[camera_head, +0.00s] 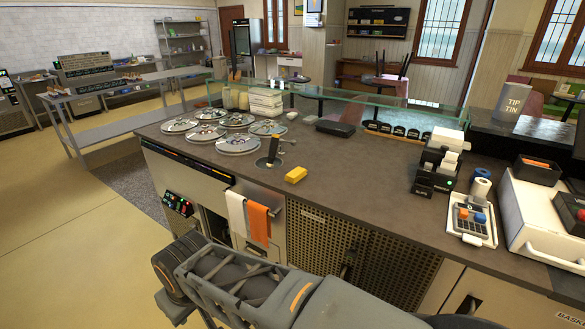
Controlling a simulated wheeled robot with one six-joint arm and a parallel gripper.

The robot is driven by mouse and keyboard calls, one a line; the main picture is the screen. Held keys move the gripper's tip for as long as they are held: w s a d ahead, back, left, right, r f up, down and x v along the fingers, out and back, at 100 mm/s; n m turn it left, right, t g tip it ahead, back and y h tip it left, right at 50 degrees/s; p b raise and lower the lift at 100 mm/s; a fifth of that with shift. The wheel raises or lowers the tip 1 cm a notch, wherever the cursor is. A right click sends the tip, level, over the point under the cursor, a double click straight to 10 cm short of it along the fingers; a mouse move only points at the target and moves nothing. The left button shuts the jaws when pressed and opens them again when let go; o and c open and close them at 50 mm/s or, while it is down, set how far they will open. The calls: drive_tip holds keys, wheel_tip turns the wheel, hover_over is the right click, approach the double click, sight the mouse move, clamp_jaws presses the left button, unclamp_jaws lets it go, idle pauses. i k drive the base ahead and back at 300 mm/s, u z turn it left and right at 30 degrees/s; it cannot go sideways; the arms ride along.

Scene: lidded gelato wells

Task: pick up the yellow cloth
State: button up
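The yellow cloth (296,174) shows as a small, thick yellow block lying flat on the dark counter top (345,185). It is near the counter's front edge, just right of a dark upright tool (273,150). Nothing touches or covers it. Grey links of my arm cross the bottom of the picture, below and in front of the counter. My gripper is not in view.
Several round metal well lids (238,143) lie left of the cloth. A white cloth (236,212) and an orange cloth (259,223) hang on the counter front. A glass guard (350,95) runs along the back.

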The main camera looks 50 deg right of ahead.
sight(298, 173)
drive_tip(key=z, duration=0.85)
drive_tip(key=i, duration=1.1)
drive_tip(key=z, duration=1.05)
